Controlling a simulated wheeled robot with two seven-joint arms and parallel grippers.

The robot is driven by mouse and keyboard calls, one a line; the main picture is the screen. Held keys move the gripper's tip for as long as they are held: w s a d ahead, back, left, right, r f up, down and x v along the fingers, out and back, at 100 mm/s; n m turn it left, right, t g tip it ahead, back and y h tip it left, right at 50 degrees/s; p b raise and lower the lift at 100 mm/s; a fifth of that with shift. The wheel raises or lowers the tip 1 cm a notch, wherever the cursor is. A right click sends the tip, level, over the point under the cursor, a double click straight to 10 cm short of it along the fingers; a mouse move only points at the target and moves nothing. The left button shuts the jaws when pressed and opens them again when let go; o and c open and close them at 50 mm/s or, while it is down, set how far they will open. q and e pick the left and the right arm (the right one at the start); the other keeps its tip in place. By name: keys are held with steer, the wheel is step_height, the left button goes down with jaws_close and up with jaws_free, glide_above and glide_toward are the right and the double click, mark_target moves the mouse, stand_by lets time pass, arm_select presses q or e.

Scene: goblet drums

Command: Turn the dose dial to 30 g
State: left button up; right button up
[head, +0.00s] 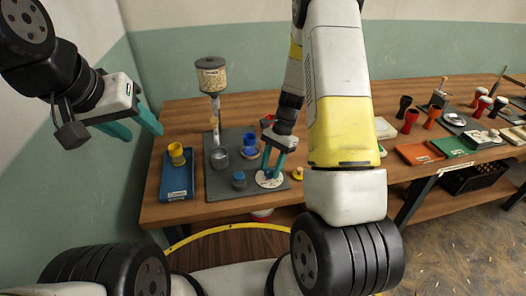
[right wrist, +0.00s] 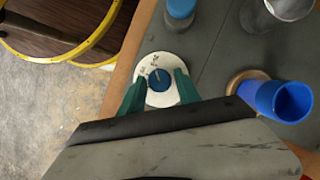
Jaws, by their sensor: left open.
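The dose dial is a round white disc (head: 262,183) with a blue knob, on the front of the dark grey board. In the right wrist view the blue knob (right wrist: 158,81) has a pale pointer line directed roughly at the top edge. Dark marks show on the disc near there, too small to read. My right gripper (head: 270,173) is low over the dial, its teal fingers on either side of the knob. My left gripper (head: 145,134) is open and empty, raised at the left.
On the board (head: 215,190) stand a hopper of grains (head: 211,77), a metal cup (head: 219,157), a blue-capped jar (head: 239,180) and a blue cup (head: 250,144). A blue tray (head: 172,187) with yellow cups is left; a small yellow item (head: 297,173) is right.

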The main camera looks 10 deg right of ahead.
steer(key=shift+o, duration=0.6)
steer(key=v, duration=0.7)
steer(key=shift+r, duration=0.35)
steer(key=shift+w+d, duration=0.15)
steer(key=s+a+r+n+t, duration=0.1)
steer(key=s+r+n+t, duration=0.2)
steer(key=r, duration=0.5)
steer(key=s+a+r+n+t, duration=0.15)
steer(key=s+r, duration=0.25)
steer(key=r, duration=0.4)
steer(key=s+r+n+t, duration=0.2)
steer(key=s+r+n, duration=0.1)
steer(key=s, duration=0.3)
steer(key=s+r+n+t+h, duration=0.1)
steer(key=s+r+n+t, duration=0.1)
steer(key=s+r, duration=0.3)
steer(key=shift+s+a+r+n, duration=0.15)
steer(key=shift+s+a+n, duration=0.2)
steer(key=shift+s+n, duration=0.55)
